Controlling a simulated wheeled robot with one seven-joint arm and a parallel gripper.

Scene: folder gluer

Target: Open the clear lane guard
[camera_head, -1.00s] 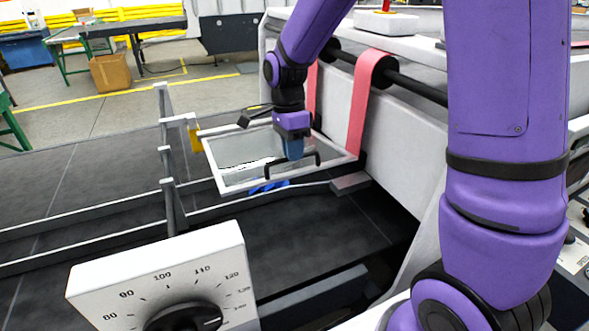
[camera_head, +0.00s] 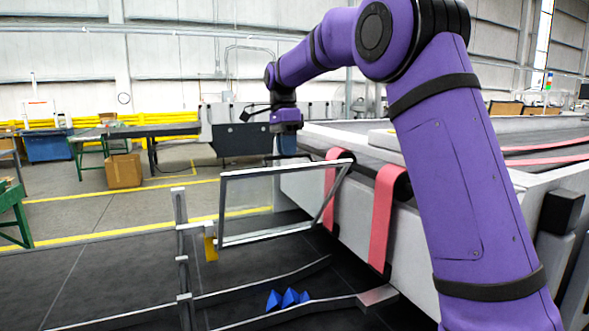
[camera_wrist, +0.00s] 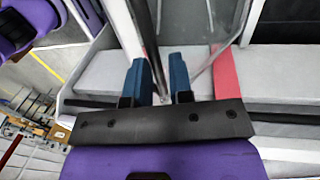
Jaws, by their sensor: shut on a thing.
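The clear lane guard (camera_head: 268,205), a see-through pane in a light metal frame, stands raised and tilted up over the dark lane, its lower edge well above the lane floor. My gripper (camera_head: 288,150) is at the guard's top edge, pointing down, behind the frame in the head view. In the wrist view my gripper (camera_wrist: 160,78) has its two blue fingers on either side of a dark handle bar (camera_wrist: 150,45) and is shut on it. The grip itself is small and partly hidden in the head view.
A metal post (camera_head: 182,255) with a yellow block (camera_head: 211,248) stands left of the guard. Pink belts (camera_head: 385,220) and the white machine body (camera_head: 430,235) are to the right.

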